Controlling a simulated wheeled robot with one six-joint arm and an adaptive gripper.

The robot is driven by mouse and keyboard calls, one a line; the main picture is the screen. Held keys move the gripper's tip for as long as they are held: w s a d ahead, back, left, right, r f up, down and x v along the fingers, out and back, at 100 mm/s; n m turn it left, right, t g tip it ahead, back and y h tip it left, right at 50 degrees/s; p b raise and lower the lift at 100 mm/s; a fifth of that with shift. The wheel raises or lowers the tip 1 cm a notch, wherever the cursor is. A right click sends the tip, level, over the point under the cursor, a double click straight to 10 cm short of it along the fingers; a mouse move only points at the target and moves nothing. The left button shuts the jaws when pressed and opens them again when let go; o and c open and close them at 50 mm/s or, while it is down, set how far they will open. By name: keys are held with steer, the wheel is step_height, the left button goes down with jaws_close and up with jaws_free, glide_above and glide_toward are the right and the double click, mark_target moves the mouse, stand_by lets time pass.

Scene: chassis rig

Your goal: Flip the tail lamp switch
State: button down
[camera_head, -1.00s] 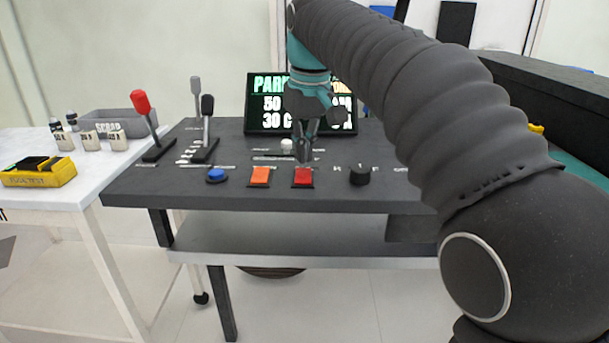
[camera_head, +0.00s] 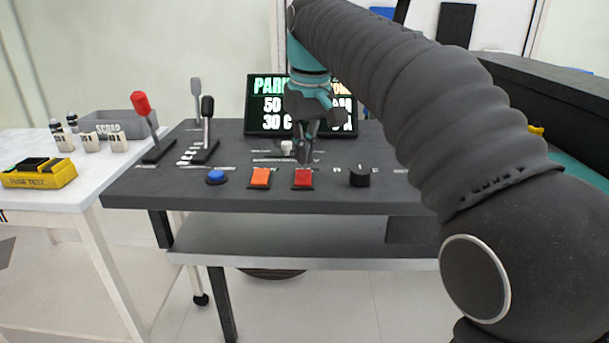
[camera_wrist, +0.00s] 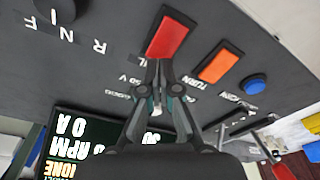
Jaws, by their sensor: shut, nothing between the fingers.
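The red rocker switch (camera_head: 303,178) sits on the dark console top, between an orange rocker and a black knob. In the wrist view the red rocker (camera_wrist: 168,38) has a partly covered label ending in "IL" at its edge. My gripper (camera_head: 305,158) is shut and empty, pointing down just behind the red rocker. In the wrist view its fingertips (camera_wrist: 160,62) are together at the rocker's label edge. I cannot tell whether they touch it. The orange rocker (camera_head: 260,177) is labelled "TURN" in the wrist view (camera_wrist: 221,63).
A blue button (camera_head: 216,177) and black rotary knob (camera_head: 359,175) flank the rockers. A white slider knob (camera_head: 287,147) is close behind my gripper. Levers, one red-topped (camera_head: 145,115), stand at left. A display screen (camera_head: 265,105) stands at the back. The console's front strip is clear.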

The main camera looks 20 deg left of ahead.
mark_target(305, 172)
steer(key=shift+f+b, duration=0.75)
steer(key=shift+f, duration=0.35)
stand_by(0.8)
steer(key=shift+r+p, duration=2.1)
steer(key=shift+r, duration=1.45)
steer(key=shift+d, duration=0.1)
